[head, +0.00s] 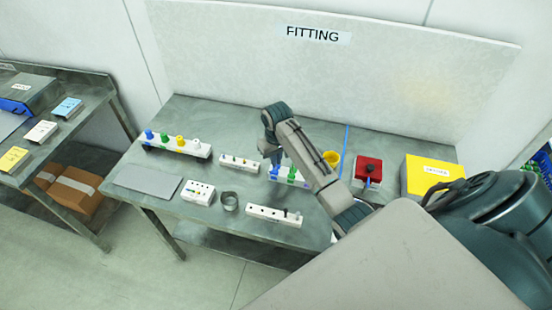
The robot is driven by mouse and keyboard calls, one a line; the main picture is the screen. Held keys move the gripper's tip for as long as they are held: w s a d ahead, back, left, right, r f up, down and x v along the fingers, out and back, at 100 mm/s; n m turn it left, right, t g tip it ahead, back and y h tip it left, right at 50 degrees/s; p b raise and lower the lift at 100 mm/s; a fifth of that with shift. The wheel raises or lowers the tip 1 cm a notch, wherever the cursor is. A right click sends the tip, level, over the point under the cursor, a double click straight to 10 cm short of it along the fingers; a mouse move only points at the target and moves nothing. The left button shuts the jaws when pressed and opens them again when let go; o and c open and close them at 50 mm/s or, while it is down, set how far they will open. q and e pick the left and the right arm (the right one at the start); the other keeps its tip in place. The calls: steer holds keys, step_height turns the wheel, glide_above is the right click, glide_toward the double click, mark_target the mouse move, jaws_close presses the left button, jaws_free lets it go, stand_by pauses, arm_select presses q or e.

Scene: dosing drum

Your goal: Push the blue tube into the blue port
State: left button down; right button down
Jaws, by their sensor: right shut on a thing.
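My right gripper (275,157) points down over the middle of the table, at the left end of a white block (298,183). A small blue piece (274,172) shows just under its fingertips, at that block, and looks like the blue tube. The gripper is shut on it. I cannot tell how deep the tube sits or whether a blue port is under it. A green piece (291,174) stands beside it in the same block. My right forearm hides the block's right part. My left gripper is not in view.
A white rack (175,150) with blue, green, yellow and white pieces stands at the left. Smaller white blocks (240,164), a grey ring (230,201) and a grey plate (147,182) lie nearby.

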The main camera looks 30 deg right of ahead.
steer(key=shift+f+b, duration=0.3)
steer(key=shift+f, duration=1.05)
stand_by(0.5)
steer(key=c, duration=1.5)
jaws_free()
steer(key=shift+r, duration=0.1)
steer(key=shift+r, duration=0.4)
step_height(320, 180, up, 6)
steer(key=b, duration=0.2)
steer(key=shift+r+b, duration=0.15)
steer(key=shift+b, duration=0.25)
steer(key=shift+s+r+p, duration=0.15)
steer(key=shift+r+p, duration=0.9)
steer(key=shift+r, duration=0.75)
